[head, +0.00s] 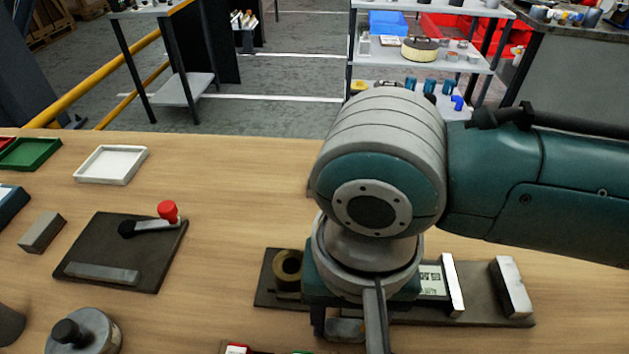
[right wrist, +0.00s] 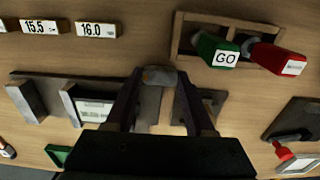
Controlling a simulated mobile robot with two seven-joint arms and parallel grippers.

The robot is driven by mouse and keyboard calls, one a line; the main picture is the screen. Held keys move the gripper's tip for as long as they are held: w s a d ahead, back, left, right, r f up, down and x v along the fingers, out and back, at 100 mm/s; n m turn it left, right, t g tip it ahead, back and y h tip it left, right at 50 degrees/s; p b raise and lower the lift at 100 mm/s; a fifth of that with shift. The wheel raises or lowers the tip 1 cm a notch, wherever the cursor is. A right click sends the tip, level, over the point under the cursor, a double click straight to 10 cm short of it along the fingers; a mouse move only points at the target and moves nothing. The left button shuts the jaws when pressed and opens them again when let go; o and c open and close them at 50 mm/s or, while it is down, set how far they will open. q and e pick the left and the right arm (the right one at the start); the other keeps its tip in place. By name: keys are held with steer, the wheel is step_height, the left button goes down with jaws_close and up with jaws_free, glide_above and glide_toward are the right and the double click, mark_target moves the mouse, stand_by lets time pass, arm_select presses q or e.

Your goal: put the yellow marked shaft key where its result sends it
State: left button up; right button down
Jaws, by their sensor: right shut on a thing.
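My right gripper (head: 345,325) points down over the near left part of the dark measuring fixture (head: 480,316). Its fingers are shut on a grey metal piece (right wrist: 160,76) with a small yellowish mark, which looks like the shaft key. In the head view only a small part of the piece shows between the fingers, and my wrist hides much of the fixture. I cannot tell whether the piece touches the fixture. My left gripper is not in view.
A dark plate with a red-knobbed lever (head: 168,211), a grey block (head: 42,232) and a blue tray (head: 10,206) are at left. The fixture carries a brass ring (head: 288,268) and a display (head: 432,281). Green GO (right wrist: 218,52) and red (right wrist: 279,58) gauges sit in a wooden holder.

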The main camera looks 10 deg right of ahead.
steer(key=shift+c, duration=1.3)
jaws_free()
steer(key=shift+f, duration=0.15)
